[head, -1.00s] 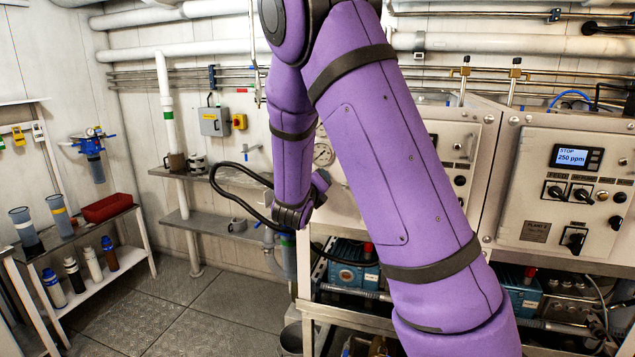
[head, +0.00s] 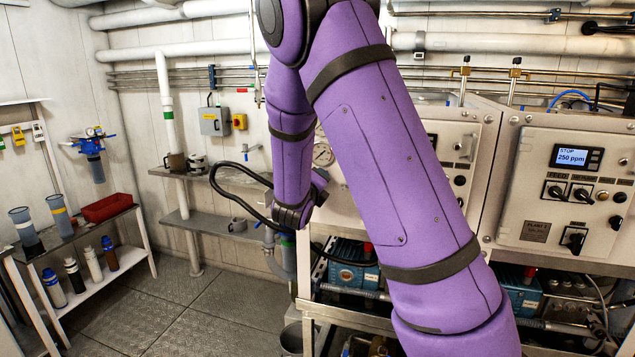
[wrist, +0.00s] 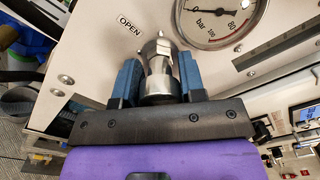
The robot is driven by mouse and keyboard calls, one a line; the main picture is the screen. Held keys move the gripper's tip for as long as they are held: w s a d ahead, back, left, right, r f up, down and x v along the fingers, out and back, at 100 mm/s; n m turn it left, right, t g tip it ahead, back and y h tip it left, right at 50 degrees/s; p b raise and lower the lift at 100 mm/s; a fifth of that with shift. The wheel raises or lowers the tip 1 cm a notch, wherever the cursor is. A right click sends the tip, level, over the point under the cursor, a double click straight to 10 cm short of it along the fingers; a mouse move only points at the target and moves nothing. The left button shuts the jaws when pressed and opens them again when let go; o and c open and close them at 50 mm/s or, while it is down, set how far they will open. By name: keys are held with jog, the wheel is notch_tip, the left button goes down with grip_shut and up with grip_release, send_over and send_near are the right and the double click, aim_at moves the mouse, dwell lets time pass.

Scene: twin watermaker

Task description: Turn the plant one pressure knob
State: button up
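In the wrist view, a shiny metal knob (wrist: 161,72) stands out from a pale panel (wrist: 95,58), below and right of an "OPEN" label (wrist: 130,24). The two blue fingers of my gripper (wrist: 160,80) lie on either side of the knob, and appear to press against it. A round pressure gauge (wrist: 222,18) marked in bar sits just right of the knob. In the head view, my purple arm covers much of the left cabinet (head: 455,140); the knob and fingertips are hidden there. Part of a gauge (head: 323,155) shows beside the arm.
The right cabinet (head: 535,190), plated "PLANT 2", has a display reading 250 ppm (head: 572,157) and several dark switches. A black hose (head: 230,195) loops left of my arm. A shelf of bottles (head: 95,262) stands far left; the floor between is clear.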

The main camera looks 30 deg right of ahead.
jog(key=o, duration=0.4)
jog(key=shift+a, duration=0.1)
jog(key=v, duration=1)
jog(key=shift+s+a, duration=0.25)
jog(key=shift+s, duration=0.05)
